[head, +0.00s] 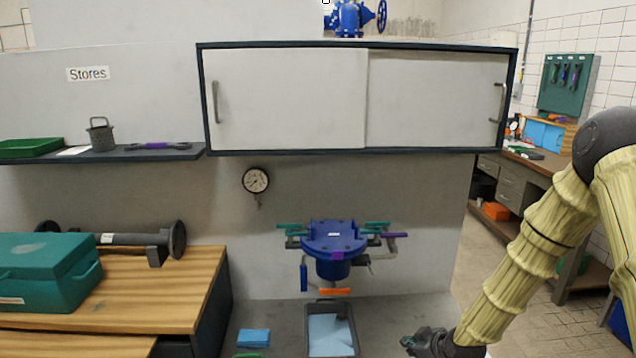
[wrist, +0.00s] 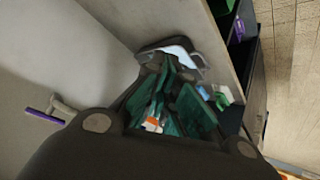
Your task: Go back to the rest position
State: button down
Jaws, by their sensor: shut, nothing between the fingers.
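My gripper (head: 424,343) is at the bottom right of the head view, low in front of the wall, to the right of the grey bin. Its arm, in a pale yellow sleeve, comes down from the right edge.
A grey bin with blue cloths (head: 330,312) and a blue cloth stack (head: 253,338) sit below the vessel. A wall cabinet (head: 290,100) hangs above. A green toolbox (head: 45,272) stands on the left bench. A workbench (head: 530,165) is at the far right, with floor between.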

jog(key=s+a+f+m+g, duration=0.3)
jog(key=s+f, duration=0.7)
jog(key=s, duration=0.2)
jog(key=s+f+m+g+h, duration=0.1)
jog(key=s+f+m+g, duration=0.1)
jog(key=s, duration=1.4)
jog(key=s+f+m+g+h, duration=0.2)
jog(key=s+f, duration=0.5)
jog(key=s, duration=0.9)
jog(key=shift+s+m+g, duration=0.35)
jog(key=shift+m+g, duration=0.35)
jog(key=shift+m, duration=0.2)
jog(key=shift+d, duration=0.1)
